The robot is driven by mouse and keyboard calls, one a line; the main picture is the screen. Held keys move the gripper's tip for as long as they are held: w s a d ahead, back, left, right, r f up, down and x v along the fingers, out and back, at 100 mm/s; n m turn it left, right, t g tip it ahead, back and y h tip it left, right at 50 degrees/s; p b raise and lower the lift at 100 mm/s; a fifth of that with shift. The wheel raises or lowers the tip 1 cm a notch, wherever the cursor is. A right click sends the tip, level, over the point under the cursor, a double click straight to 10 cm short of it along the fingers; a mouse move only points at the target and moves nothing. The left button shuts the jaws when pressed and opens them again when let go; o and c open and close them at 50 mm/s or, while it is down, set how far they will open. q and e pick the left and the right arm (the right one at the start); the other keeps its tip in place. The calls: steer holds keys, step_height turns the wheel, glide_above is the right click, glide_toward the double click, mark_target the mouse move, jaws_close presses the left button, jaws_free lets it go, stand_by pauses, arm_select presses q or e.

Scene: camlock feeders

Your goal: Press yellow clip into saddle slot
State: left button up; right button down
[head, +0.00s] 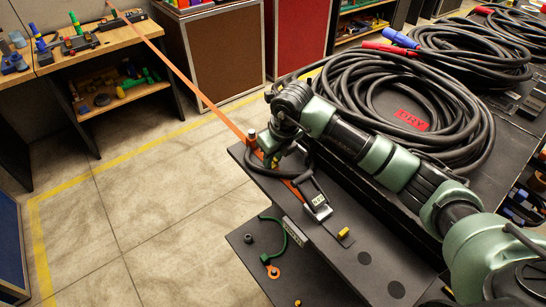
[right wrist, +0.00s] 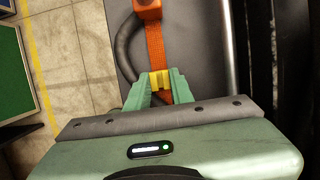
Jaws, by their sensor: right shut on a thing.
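My right gripper (head: 268,160) is over the near left part of the dark bench. In the right wrist view, its green fingers (right wrist: 159,84) are shut on a yellow clip (right wrist: 160,78). The clip sits at the orange strap (right wrist: 155,45), which runs past the fingertips; whether the clip touches it, I cannot tell. The fingers hide part of the clip. In the head view the clip is mostly hidden by my gripper. I cannot make out the saddle slot clearly. A second small yellow piece (head: 343,233) lies on the bench. My left gripper is not in view.
An orange block (right wrist: 148,8) sits on the strap ahead of the fingers. A black cable loops beside it. A metal-ended buckle (head: 318,208) lies on the bench. Large black cable coils (head: 470,120) fill the right side.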

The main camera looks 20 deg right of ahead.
steer(key=shift+f, duration=0.3)
steer(key=c, duration=1.1)
jaws_free()
steer(key=shift+c, duration=0.2)
steer(key=w+a+v, duration=0.1)
steer(key=v, duration=1)
steer(key=shift+d+r, duration=0.4)
steer(key=shift+r, duration=0.05)
